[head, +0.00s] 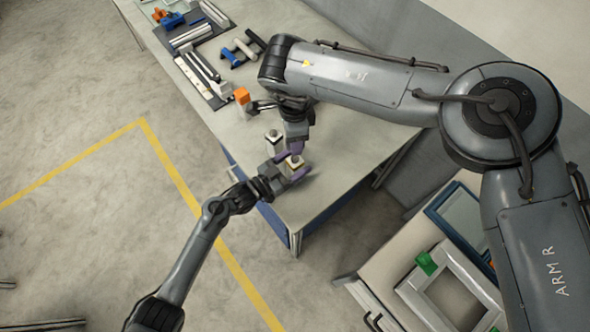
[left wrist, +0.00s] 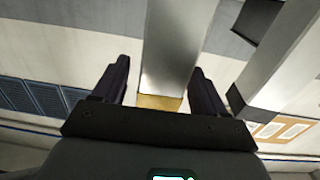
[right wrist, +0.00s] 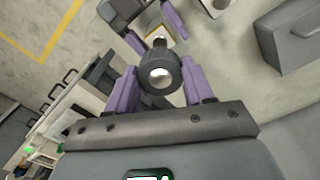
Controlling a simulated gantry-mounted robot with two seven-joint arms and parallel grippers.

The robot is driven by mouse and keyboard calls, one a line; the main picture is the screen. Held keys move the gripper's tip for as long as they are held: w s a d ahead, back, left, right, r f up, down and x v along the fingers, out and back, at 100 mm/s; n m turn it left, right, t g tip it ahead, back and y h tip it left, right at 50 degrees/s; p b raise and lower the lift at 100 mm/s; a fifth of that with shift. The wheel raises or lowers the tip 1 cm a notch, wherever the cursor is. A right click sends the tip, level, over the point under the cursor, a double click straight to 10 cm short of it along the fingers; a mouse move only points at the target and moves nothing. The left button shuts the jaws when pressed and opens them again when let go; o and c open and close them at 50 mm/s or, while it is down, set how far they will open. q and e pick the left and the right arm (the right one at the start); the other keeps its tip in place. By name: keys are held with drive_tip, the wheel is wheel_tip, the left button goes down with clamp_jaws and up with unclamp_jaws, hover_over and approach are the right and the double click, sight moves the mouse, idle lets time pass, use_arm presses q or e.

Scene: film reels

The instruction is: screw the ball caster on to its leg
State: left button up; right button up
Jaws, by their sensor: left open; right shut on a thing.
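The leg is a square pale metal post with a brass-yellow end; its top (head: 294,162) shows near the table's front corner in the head view. In the left wrist view the leg (left wrist: 170,50) stands between the fingers of my left gripper (head: 291,166), which is open around it. My right gripper (head: 296,149) is just above and behind the leg top. In the right wrist view it is shut on the ball caster (right wrist: 160,74), a dark round housing with a shiny ball and a stem pointing away. The fingers hide the caster in the head view; I cannot tell whether its stem touches the leg.
A second post (head: 273,139) with a dark top stands close behind, and an orange-topped block (head: 242,97) is farther back. Several bars and tools lie at the table's far end. The table (head: 345,150) is bare right of the grippers. A cart with frames (head: 410,285) stands at lower right.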

use_arm(q)
clamp_jaws()
use_arm(e)
hover_over(294, 158)
drive_tip(key=shift+f, duration=2.5)
drive_tip(key=shift+f, duration=0.9)
drive_tip(key=shift+f, duration=0.55)
